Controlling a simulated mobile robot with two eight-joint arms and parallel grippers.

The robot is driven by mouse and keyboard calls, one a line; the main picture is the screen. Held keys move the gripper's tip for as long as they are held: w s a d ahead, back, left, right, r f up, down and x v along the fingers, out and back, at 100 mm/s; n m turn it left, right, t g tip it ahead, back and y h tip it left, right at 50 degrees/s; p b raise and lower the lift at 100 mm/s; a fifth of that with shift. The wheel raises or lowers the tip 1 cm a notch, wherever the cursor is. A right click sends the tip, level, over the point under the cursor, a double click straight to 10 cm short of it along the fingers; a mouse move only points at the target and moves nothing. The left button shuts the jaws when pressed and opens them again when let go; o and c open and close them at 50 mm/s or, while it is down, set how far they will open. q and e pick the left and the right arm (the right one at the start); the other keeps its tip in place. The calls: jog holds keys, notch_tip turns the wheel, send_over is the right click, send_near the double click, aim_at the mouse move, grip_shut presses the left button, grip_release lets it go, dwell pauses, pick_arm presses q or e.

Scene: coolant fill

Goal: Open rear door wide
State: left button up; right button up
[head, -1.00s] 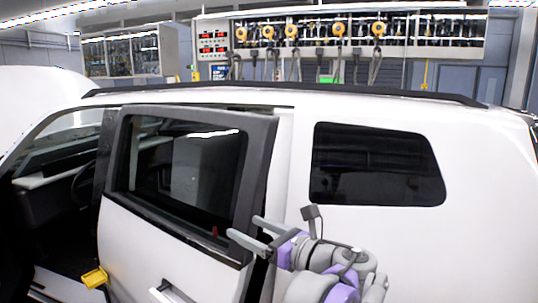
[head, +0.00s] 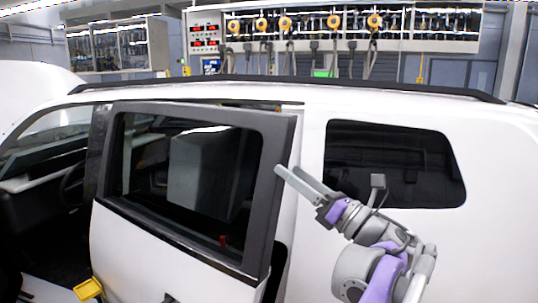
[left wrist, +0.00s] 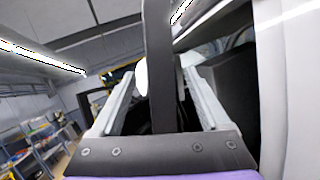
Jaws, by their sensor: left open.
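The rear door (head: 180,245) of the white car stands ajar, its dark-framed window (head: 190,170) facing me. Its rear edge (head: 281,190) stands out from the car body, with a dark gap showing low down. My left gripper (head: 288,170) is open at the upper part of that rear edge. In the left wrist view a dark upright bar, seemingly the door's edge (left wrist: 160,60), shows between the spread fingers of the left gripper (left wrist: 158,85). I cannot tell whether either finger touches it. The door handle is mostly below the picture. My right gripper is not in view.
The front doorway at left is open, with a yellow object (head: 88,289) low in it. The rear side window (head: 395,163) and white body panel lie right of the door. A wall panel with yellow reels (head: 333,22) stands behind the car.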

aim_at(269, 156)
pick_arm(q)
jog(key=p+x, duration=0.1)
jog(key=x, duration=0.6)
jog(key=shift+w+a, duration=0.3)
jog(key=shift+f, duration=0.1)
grip_shut()
dwell(0.9)
